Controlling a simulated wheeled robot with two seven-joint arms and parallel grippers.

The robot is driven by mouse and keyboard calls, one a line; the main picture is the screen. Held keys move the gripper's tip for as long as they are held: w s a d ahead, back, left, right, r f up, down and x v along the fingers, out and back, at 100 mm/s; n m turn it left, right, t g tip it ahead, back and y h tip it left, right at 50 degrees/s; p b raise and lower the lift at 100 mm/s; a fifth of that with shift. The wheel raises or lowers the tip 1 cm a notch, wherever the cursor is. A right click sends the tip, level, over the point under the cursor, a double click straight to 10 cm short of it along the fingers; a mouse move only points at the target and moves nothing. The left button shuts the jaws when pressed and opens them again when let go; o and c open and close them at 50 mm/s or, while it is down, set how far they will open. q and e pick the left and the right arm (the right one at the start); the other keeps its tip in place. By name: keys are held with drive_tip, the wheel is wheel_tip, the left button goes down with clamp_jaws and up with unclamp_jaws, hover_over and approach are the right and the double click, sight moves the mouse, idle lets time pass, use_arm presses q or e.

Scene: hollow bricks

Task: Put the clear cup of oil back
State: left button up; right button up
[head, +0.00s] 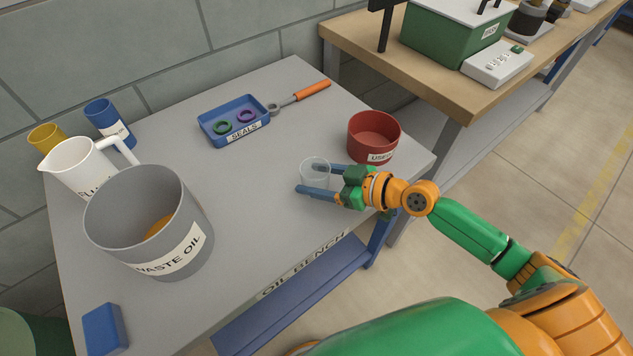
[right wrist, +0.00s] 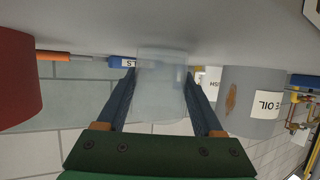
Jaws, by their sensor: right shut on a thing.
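The clear cup (head: 315,172) is at the front right part of the grey oil bench (head: 262,195), left of the red USED tin. It looks upright and see-through, and I make out no oil in it. My right gripper (head: 307,179) reaches in from the right and is shut on the cup, one finger on each side. The right wrist view, upside down, shows the cup (right wrist: 162,85) between both fingers (right wrist: 161,74). Its base is at or very near the bench top; I cannot tell if it touches. My left gripper is not in view.
The red tin (head: 373,137) stands close behind the gripper. A blue SEALS tray (head: 205,129) and an orange-handled tool (head: 313,91) lie farther back. A grey waste oil bucket (head: 190,205), white jug (head: 80,165) and blue block (head: 104,328) are left. The bench middle is clear.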

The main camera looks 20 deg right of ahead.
sight(327, 184)
drive_tip(key=shift+f, duration=0.1)
drive_tip(key=o, duration=0.9)
drive_tip(key=shift+f, duration=0.1)
drive_tip(key=o, duration=0.4)
drive_tip(key=shift+o, duration=0.2)
drive_tip(key=shift+r, duration=0.2)
drive_tip(key=shift+s+d, duration=0.3)
drive_tip(key=b+v, duration=0.2)
drive_tip(key=v, duration=0.3)
drive_tip(key=shift+s+d, duration=0.15)
drive_tip(key=shift+s, duration=0.2)
drive_tip(key=v, duration=0.5)
drive_tip(key=shift+s+d+r+p, duration=0.1)
drive_tip(key=shift+d+r+p, duration=0.05)
drive_tip(key=shift+r+p, duration=0.25)
drive_tip(key=shift+f, duration=0.1)
